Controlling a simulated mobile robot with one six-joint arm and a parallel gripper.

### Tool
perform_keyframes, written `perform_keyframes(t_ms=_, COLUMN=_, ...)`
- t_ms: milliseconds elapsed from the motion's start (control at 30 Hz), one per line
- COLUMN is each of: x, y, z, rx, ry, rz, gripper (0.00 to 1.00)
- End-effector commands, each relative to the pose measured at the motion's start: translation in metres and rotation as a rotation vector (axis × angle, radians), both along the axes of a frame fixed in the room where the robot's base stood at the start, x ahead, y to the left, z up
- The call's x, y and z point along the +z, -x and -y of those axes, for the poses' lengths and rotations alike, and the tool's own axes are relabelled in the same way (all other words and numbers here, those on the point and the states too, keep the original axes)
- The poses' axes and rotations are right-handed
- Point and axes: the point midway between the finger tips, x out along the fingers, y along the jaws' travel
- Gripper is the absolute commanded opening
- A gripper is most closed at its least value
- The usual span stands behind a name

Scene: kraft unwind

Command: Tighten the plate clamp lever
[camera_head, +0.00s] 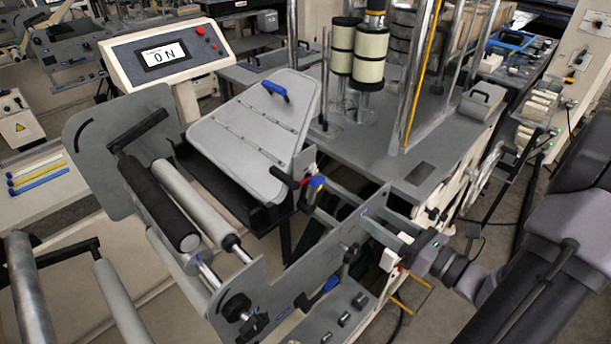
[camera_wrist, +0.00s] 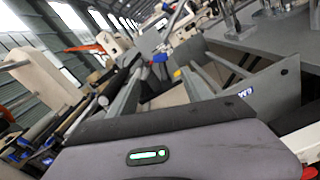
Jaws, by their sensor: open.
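A short blue-ended lever (camera_head: 316,188) with black and red parts beside it stands at the near right corner of the hinged grey plate (camera_head: 240,135). A blue part that looks like it shows in the wrist view (camera_wrist: 160,58). A second blue-handled lever (camera_head: 325,285) sits lower on the grey side frame. I cannot tell for sure which is the plate clamp lever. My gripper (camera_head: 408,245) is open and looks empty at the right end of the side frame, apart from both levers. Its grey housing (camera_wrist: 165,150) with a green light fills the bottom of the wrist view.
Black and white rollers (camera_head: 165,205) lie to the left of the plate. A blue handle (camera_head: 275,90) is on the plate's top. Upright posts and cream rolls (camera_head: 370,55) stand behind. Grey rails of the frame lie between my gripper and the upper lever.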

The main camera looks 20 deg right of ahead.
Motion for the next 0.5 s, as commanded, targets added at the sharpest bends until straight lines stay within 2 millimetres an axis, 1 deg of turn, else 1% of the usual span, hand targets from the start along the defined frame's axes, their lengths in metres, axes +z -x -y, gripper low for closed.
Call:
perform_keyframes(t_ms=167, x=-0.002, y=-0.046, z=-0.021, rx=0.015, ry=0.005, rz=-0.001, gripper=0.58)
perform_keyframes(t_ms=300, x=-0.002, y=-0.087, z=-0.036, rx=0.017, ry=0.006, rz=-0.002, gripper=0.58)
perform_keyframes(t_ms=400, x=-0.001, y=-0.112, z=-0.045, rx=0.017, ry=0.007, rz=-0.001, gripper=0.58)
perform_keyframes(t_ms=500, x=-0.001, y=-0.132, z=-0.052, rx=0.015, ry=0.006, rz=0.000, gripper=0.58)
